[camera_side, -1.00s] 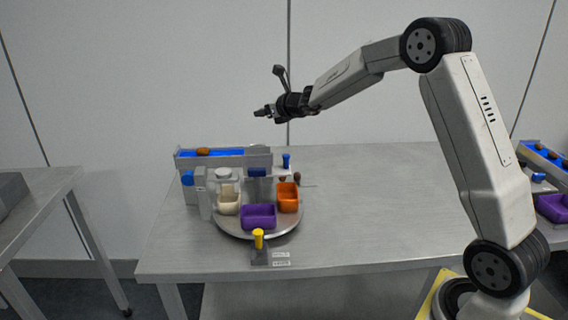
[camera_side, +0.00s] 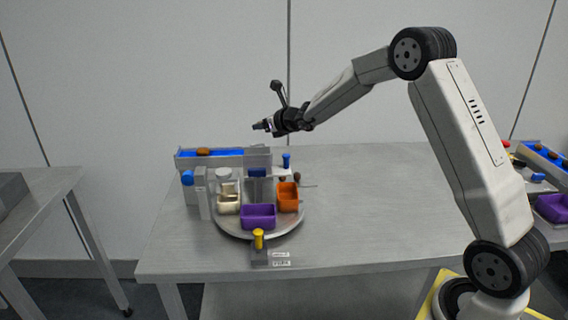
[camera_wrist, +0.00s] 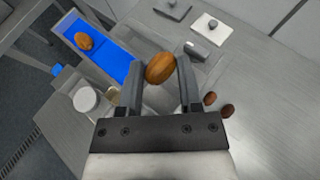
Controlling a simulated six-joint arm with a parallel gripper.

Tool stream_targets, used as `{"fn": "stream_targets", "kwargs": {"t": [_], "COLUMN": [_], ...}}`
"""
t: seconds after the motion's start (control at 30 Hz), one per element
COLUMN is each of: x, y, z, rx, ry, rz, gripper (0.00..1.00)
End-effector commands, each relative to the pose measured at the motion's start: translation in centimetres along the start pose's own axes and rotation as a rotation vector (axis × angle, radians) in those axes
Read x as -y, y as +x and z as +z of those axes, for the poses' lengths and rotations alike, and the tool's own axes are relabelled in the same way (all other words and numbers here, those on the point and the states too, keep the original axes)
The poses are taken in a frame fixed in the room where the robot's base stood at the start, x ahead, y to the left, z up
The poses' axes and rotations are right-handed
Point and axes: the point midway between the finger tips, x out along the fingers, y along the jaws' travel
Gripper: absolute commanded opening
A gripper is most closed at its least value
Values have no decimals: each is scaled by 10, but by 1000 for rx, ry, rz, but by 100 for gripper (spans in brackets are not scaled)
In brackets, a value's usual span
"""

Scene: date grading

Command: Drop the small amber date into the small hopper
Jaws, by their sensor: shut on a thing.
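My gripper (camera_wrist: 160,85) is shut on an amber-brown date (camera_wrist: 160,68), held between the fingertips in the wrist view. In the side view my gripper (camera_side: 262,126) is in the air above the back of the turntable setup, and the held date is too small to make out. A cream bin (camera_side: 228,209), a purple bin (camera_side: 258,222) and an orange bin (camera_side: 288,203) stand on a round turntable (camera_side: 285,228) below. None carries a readable label, so I cannot tell which is the small hopper.
Another brown date (camera_side: 203,151) lies on the blue belt at the back left; it also shows in the wrist view (camera_wrist: 84,41). Two dark dates (camera_wrist: 210,98) lie right of the gripper. A yellow-topped post (camera_side: 258,238) stands in front.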

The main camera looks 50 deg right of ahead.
Motion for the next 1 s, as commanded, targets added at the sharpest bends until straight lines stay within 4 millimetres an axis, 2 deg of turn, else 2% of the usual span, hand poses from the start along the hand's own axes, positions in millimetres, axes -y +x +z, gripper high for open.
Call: {"fn": "stream_targets", "kwargs": {"t": [0.23,0.57,0.6,0.67,0.7,1.0], "x": [0,0,0,0,0,0], "y": [5,6,6,6,6,5], "z": [-12,-14,-14,-14,-14,-14], "rx": [0,1,1,1,1,1], "ry": [0,0,0,0,0,0], "rz": [-1,-1,-1,-1,-1,-1], "gripper": [17,17,55,74,86,86]}}
